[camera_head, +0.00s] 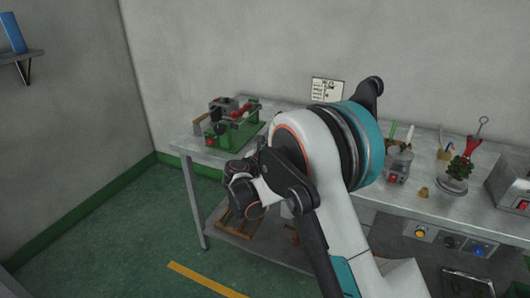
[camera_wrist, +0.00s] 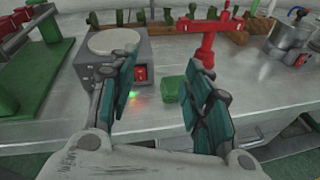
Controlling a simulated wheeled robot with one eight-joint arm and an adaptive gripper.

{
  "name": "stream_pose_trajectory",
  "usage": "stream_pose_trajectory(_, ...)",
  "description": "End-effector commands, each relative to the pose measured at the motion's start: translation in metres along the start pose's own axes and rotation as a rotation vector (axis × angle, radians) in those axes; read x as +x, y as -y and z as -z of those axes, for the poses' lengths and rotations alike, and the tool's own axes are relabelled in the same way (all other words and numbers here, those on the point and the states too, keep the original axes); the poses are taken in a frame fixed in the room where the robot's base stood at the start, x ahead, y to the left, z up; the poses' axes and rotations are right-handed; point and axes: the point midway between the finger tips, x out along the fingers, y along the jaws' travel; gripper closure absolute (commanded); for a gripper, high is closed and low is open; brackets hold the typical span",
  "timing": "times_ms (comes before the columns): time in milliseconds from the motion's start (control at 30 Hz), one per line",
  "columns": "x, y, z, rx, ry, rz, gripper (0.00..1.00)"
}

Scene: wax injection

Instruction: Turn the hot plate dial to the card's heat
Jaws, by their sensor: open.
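The hot plate (camera_wrist: 88,73) is a grey box with a round pale top (camera_wrist: 114,41) and a red switch (camera_wrist: 140,73) on its front. It stands on the bench in the wrist view. My gripper (camera_wrist: 165,68) is open and empty, with its left finger in front of the hot plate and its right finger to the right of it. I cannot make out the dial; the left finger covers part of the front. A white card (camera_head: 327,90) with dark writing is on the wall in the head view, too small to read. My arm hides the hot plate there.
A small green block (camera_wrist: 172,89) lies on the bench right of the hot plate. A red stand (camera_wrist: 208,42) is behind it, and a metal pot (camera_wrist: 290,37) is farther right. A green machine (camera_head: 232,130) stands at the bench's left end. The floor left is clear.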

Motion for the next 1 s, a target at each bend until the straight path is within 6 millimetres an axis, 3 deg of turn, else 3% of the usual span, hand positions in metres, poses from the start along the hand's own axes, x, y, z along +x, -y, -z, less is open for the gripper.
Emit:
stream_pose_trajectory(33,-0.006,-0.015,0.022,-0.062,0.026,-0.025,0.54)
stream_pose_trajectory(200,-0.028,-0.047,0.075,-0.254,0.119,-0.084,0.54)
stream_pose_trajectory(400,-0.046,-0.063,0.11,-0.379,0.187,-0.116,0.54)
stream_pose_trajectory(533,-0.047,-0.065,0.115,-0.404,0.201,-0.12,0.54)
stream_pose_trajectory(667,-0.035,-0.067,0.114,-0.404,0.201,-0.119,0.54)
stream_pose_trajectory(1000,0.028,-0.075,0.104,-0.401,0.2,-0.117,0.54)
